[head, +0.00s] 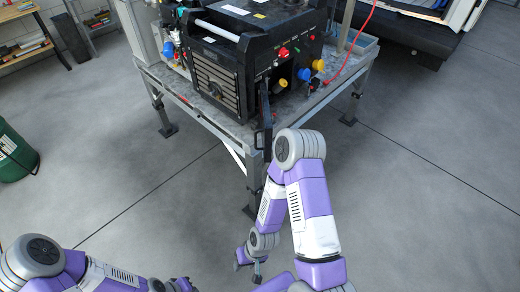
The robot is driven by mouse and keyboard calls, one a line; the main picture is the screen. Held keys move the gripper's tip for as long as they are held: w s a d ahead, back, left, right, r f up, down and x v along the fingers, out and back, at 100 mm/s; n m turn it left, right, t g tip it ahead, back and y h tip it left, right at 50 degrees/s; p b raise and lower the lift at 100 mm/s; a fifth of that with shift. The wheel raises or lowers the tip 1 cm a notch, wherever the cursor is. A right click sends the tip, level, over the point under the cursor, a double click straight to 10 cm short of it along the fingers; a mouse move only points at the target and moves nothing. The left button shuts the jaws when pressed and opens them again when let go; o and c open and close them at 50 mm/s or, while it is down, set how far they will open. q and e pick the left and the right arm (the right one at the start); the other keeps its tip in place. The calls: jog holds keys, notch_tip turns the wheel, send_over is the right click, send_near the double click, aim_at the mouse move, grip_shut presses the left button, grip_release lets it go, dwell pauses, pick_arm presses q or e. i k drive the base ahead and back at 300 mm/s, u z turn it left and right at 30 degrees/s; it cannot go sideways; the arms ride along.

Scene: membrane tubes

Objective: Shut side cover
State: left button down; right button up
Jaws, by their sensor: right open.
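The black machine (220,75) stands on a metal-framed table at the top centre. A thin dark panel (266,118), which looks like the side cover, stands out from the machine's near corner. It shows almost edge-on, apart from the side with the coloured fittings, so it looks open. My right arm's elbow hides part of the area beside its lower end. My right gripper (249,267) hangs low near the bottom centre, open and empty, well below the panel and apart from it. My left arm shows at the bottom left; its gripper is outside the picture.
The metal table (190,97) has legs reaching the floor close to my right forearm. Red, blue and yellow fittings (303,74) and a red hose (356,45) are on the machine's right side. A green bin (14,155) stands far left. Open grey floor lies on both sides.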

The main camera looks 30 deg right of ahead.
aim_at(265, 125)
jog(key=z, duration=1.15)
